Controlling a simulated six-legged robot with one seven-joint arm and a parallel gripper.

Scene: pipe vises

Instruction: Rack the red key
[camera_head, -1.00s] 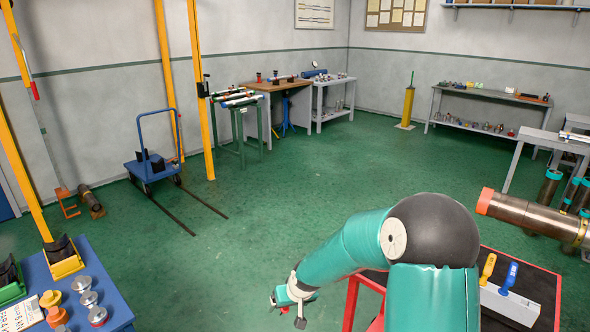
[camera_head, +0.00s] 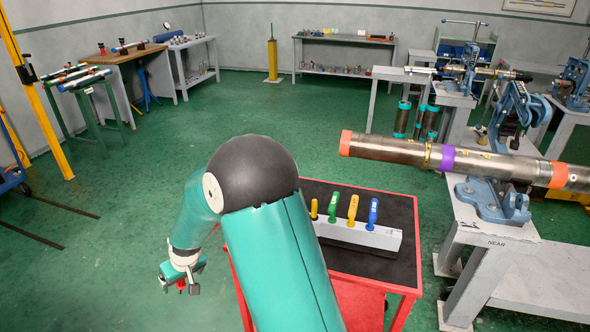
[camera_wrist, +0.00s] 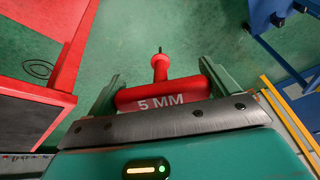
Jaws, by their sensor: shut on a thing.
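My gripper (camera_head: 181,276) is shut on the red key (camera_wrist: 160,97), a T-handled key marked "5 MM". In the wrist view the handle lies crosswise between both fingers, and the shank points away over the green floor. In the head view only a bit of red shows under the gripper, which hangs left of the red cart (camera_head: 237,288). A pale rack block (camera_head: 385,241) lies on the cart's black top. It holds an orange-yellow key (camera_head: 314,209), a green key (camera_head: 333,208), a yellow key (camera_head: 352,208) and a blue key (camera_head: 373,212). My arm hides the block's left end.
A long pipe (camera_head: 400,150) with an orange end sticks out above the cart's far side, held in a blue vise (camera_head: 490,200) on a grey bench (camera_head: 475,235). The cart's red edge shows left in the wrist view (camera_wrist: 62,80). Floor left of the cart is clear.

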